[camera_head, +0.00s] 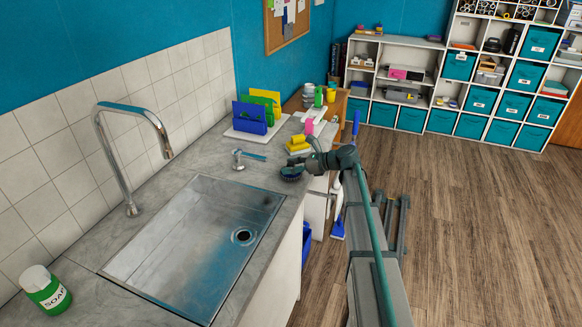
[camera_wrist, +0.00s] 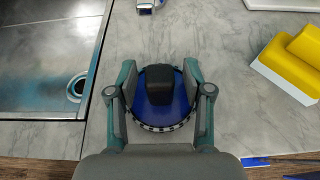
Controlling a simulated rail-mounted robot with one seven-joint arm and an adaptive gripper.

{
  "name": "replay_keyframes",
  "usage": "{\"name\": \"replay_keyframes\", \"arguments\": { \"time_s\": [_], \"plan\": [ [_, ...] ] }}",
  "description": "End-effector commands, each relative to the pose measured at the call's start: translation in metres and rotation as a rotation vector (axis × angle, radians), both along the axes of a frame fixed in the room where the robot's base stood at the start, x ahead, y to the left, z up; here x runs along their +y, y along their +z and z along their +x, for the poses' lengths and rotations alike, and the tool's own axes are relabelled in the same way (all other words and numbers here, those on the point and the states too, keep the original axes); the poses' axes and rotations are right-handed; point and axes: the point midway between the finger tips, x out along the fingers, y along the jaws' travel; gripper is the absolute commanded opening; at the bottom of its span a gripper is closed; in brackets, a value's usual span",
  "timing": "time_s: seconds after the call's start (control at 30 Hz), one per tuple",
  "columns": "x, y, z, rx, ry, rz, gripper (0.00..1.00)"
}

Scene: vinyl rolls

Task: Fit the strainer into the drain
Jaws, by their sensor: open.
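A round blue piece with a black knob and a notched rim, seemingly the strainer (camera_head: 291,175), lies on the grey counter right of the sink's far corner. In the wrist view the strainer (camera_wrist: 158,88) sits between my fingers, knob up. My gripper (camera_wrist: 158,74) is open, one finger on each side of it; I cannot tell whether they touch it. In the head view my gripper (camera_head: 290,165) is over it, small and partly hidden. The drain (camera_head: 243,236) is a dark, uncovered hole near the sink's right side; it also shows in the wrist view (camera_wrist: 77,88).
The metal sink (camera_head: 160,245) is empty. A tall tap (camera_head: 130,150) stands behind it, and a short lever fixture (camera_head: 240,160) beyond its far edge. A green soap bottle (camera_head: 45,290) stands at the near left.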

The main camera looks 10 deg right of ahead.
Motion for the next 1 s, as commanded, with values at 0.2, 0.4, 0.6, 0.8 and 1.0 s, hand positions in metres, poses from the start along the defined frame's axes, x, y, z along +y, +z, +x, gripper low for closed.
{"name": "replay_keyframes", "arguments": {
  "time_s": [0.2, 0.4, 0.6, 0.8, 1.0],
  "plan": [
    [-0.013, 0.007, -0.008, -0.001, -0.001, -0.001, 0.50],
    [-0.042, 0.021, -0.026, -0.002, -0.003, -0.001, 0.50],
    [-0.071, 0.035, -0.044, -0.001, -0.003, -0.001, 0.50],
    [-0.090, 0.045, -0.055, -0.001, -0.002, 0.000, 0.50],
    [-0.095, 0.048, -0.059, 0.000, 0.001, 0.000, 0.50]
  ]
}}
